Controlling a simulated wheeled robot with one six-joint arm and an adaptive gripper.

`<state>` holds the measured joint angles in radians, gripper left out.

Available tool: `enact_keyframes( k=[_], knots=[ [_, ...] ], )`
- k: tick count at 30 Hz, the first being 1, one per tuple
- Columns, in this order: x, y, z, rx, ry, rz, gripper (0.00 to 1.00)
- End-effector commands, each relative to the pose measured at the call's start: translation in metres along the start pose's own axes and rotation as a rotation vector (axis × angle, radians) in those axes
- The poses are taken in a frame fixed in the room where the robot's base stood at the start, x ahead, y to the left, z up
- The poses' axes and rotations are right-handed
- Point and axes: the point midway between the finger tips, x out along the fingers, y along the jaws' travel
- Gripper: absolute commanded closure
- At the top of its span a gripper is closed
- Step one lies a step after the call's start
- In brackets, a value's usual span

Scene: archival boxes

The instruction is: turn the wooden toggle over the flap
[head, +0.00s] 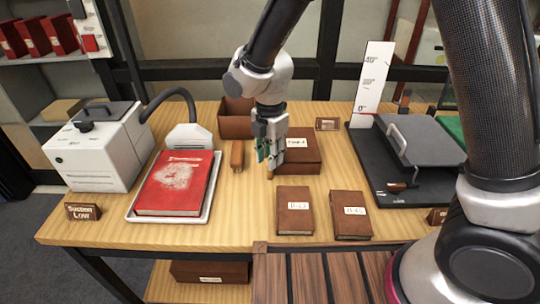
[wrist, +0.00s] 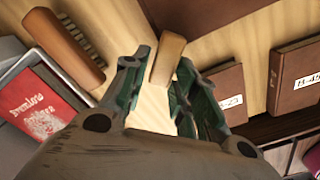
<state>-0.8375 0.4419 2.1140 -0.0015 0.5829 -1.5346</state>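The brown archival box (head: 303,160) stands near the middle of the table, with a white label on its top; its flap is hard to make out. The light wooden toggle (wrist: 168,58) shows in the wrist view beside the box edge (wrist: 178,14), sticking out between the fingers. In the head view its tip (head: 270,175) shows just below my fingertips. My gripper (head: 266,158) points down at the left front corner of the box. In the wrist view my gripper (wrist: 160,80) is open, one finger on each side of the toggle; contact is unclear.
Two brown volumes, A-23 (head: 294,211) and A-45 (head: 350,215), lie in front of the box. A wooden brush (head: 237,155) lies left of my gripper. A red book (head: 175,185) on a tray is farther left. A black board with a grey plate (head: 430,140) is right.

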Motion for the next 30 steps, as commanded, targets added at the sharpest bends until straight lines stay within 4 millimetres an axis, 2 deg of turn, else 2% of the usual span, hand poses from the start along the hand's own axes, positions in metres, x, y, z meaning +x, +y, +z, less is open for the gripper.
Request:
enact_keyframes(
  k=[9, 13, 17, 25, 30],
  knots=[
    [0.001, -0.001, 0.0, 0.002, 0.0, -0.002, 0.57],
    [-0.006, 0.0, 0.0, 0.002, 0.001, 0.0, 0.57],
    [-0.028, 0.0, 0.0, 0.002, 0.001, 0.002, 0.57],
    [-0.088, 0.001, 0.0, 0.002, 0.001, 0.003, 0.57],
    [-0.112, 0.0, 0.0, 0.001, 0.0, 0.0, 0.57]
  ],
)
